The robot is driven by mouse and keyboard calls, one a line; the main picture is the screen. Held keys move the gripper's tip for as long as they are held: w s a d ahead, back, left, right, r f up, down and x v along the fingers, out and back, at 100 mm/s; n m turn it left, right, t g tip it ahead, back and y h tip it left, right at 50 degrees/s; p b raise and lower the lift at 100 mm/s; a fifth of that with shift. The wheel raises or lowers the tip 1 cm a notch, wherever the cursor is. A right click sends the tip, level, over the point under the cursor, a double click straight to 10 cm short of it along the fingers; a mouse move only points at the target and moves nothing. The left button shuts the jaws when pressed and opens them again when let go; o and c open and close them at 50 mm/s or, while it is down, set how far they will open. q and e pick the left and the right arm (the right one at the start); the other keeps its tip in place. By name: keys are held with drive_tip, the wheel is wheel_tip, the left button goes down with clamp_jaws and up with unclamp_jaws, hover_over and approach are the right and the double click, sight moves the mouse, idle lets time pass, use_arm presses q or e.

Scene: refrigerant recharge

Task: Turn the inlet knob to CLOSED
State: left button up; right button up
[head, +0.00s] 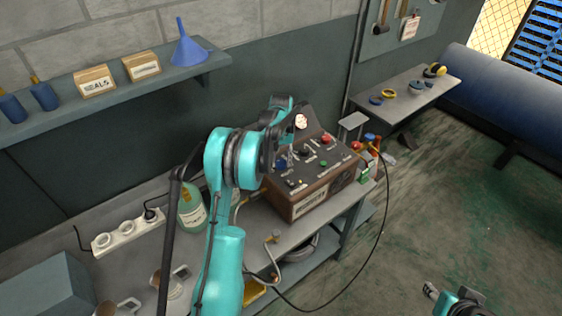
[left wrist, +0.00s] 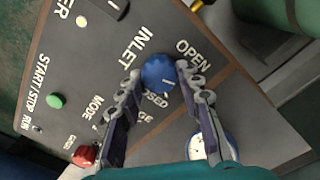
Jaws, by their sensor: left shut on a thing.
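The inlet knob (left wrist: 158,73) is a round blue knob on the dark panel of a brown recharge machine (head: 310,203). In the left wrist view, its panel lettering reads INLET, OPEN and a partly covered CLOSED. A small white mark shows on the knob's lower right; I cannot tell its exact setting. My left gripper (left wrist: 160,76) has one finger on each side of the knob and is shut on it. In the head view, my left arm partly hides the knob and gripper. My right gripper (head: 455,298) is at the bottom right, away from the machine, only partly in view.
A red knob (left wrist: 84,155) and a green button (left wrist: 55,101) sit on the same panel. A green bottle (head: 191,212) and power strip (head: 127,230) stand left of the machine. A black hose (head: 384,200) loops past the bench's right side.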

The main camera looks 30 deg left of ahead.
sight(282, 162)
use_arm(q)
drive_tip(key=m+b, duration=0.1)
drive_tip(key=m, duration=0.5)
drive_tip(key=shift+m, duration=0.3)
drive_tip(key=m, duration=0.6)
drive_tip(key=shift+d+b, duration=0.1)
drive_tip(key=shift+b, duration=0.2)
drive_tip(key=o, duration=1.2)
drive_tip(key=shift+c, duration=0.2)
wheel_tip(282, 162, up, 12)
